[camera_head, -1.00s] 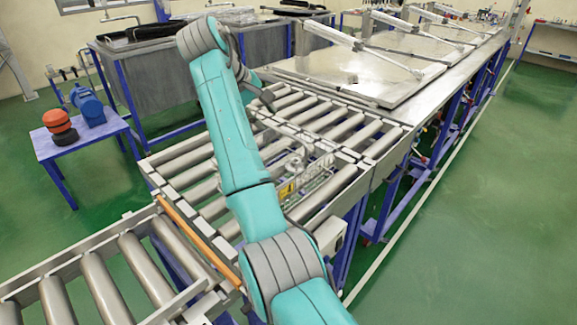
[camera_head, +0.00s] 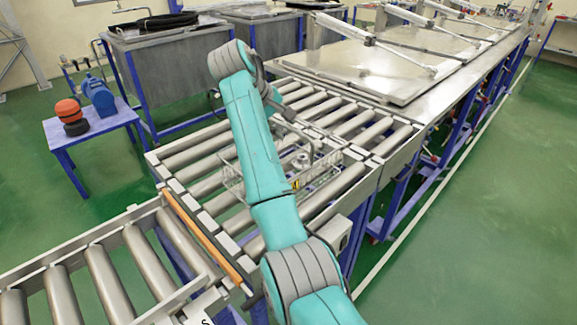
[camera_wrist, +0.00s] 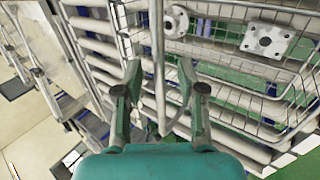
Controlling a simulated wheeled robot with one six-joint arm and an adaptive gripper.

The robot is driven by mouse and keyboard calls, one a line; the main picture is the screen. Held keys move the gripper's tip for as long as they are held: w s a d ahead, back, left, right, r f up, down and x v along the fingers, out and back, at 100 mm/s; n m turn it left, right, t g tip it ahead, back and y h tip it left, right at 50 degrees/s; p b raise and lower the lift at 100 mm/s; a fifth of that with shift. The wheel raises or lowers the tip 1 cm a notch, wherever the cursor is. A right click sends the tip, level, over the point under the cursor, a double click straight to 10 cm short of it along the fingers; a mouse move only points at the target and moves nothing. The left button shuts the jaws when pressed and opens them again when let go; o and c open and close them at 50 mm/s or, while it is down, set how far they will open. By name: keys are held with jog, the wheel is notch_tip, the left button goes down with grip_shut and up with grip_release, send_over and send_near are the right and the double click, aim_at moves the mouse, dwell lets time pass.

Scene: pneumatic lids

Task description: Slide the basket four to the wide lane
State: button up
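The wire basket (camera_head: 323,171) sits on the near roller section, partly hidden behind my arm in the head view. In the wrist view its wire mesh (camera_wrist: 262,83) holds metal flanged parts, including a square plate (camera_wrist: 267,40) and a round flange (camera_wrist: 176,22). A thin metal bar (camera_wrist: 158,60) like a basket handle runs up the wrist view between my fingers. My gripper (camera_wrist: 158,72) has its fingers apart on either side of this bar, with a gap on both sides. Depth between fingers and bar is hard to judge. No number on the basket is readable.
Roller lanes (camera_head: 345,112) lead back to steel lids (camera_head: 365,72) with pneumatic cylinders. An orange strip (camera_head: 203,238) divides the near rollers from the front-left conveyor (camera_head: 105,285). A blue table (camera_head: 85,133) with a pump stands left. The right floor is clear.

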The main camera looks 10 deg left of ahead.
jog(key=shift+r, duration=0.1)
grip_shut()
jog(key=shift+w+a, duration=0.8)
jog(key=shift+a, duration=0.25)
jog(key=shift+w+a, duration=0.85)
jog(key=shift+a, duration=0.25)
jog(key=shift+w+a, duration=0.8)
jog(key=shift+a, duration=0.25)
jog(key=shift+c, duration=0.3)
grip_release()
